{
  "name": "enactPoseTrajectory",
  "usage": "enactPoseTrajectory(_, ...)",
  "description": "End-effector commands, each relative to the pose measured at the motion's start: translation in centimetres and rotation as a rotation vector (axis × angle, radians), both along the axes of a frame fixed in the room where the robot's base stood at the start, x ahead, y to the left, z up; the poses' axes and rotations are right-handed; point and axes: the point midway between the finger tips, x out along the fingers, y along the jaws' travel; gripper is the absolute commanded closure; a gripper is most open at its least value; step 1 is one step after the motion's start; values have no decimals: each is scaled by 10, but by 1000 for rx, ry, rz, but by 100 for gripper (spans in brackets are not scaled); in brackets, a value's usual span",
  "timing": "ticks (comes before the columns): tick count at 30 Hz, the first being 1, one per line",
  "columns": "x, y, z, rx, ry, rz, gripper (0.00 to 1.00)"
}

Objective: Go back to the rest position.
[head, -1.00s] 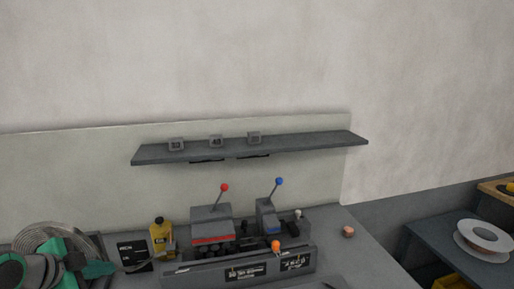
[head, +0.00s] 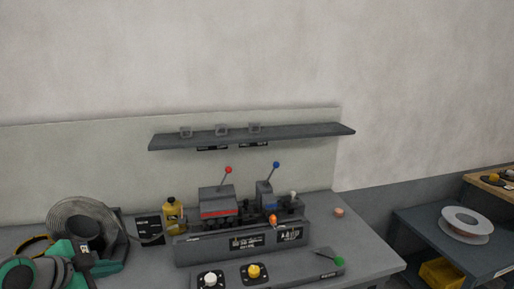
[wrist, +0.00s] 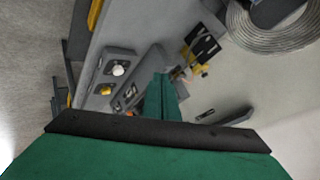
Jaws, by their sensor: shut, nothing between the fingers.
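My gripper (wrist: 162,98) shows in the wrist view as green fingers closed together with nothing between them. It is above the bench with the machine and control box below. In the head view, green and dark parts of my arm show at the lower left, in front of a coil of strip (head: 85,222). The coil also shows at the upper right of the wrist view (wrist: 240,35). I cannot make out the fingertips in the head view.
A bench machine (head: 240,240) with red-knobbed and blue-knobbed levers stands mid-bench. A control box (head: 285,268) is in front. A small copper-coloured piece (head: 339,212) lies to the right. A shelf (head: 300,133) hangs above. A white spool (head: 445,232) sits on a side table.

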Motion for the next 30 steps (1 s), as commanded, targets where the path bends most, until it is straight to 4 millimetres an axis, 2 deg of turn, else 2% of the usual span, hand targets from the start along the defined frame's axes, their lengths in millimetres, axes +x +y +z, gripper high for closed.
enactPoseTrajectory(8, 24, -30, -20, -90, -73, 24, 100)
enactPoseTrajectory(14, 46, -62, -40, -190, -143, 54, 100)
enactPoseTrajectory(22, 74, -133, -88, -412, -263, 148, 100)
enactPoseTrajectory(26, 78, -166, -113, -519, -307, 209, 100)
enactPoseTrajectory(30, 73, -200, -142, -621, -340, 279, 100)
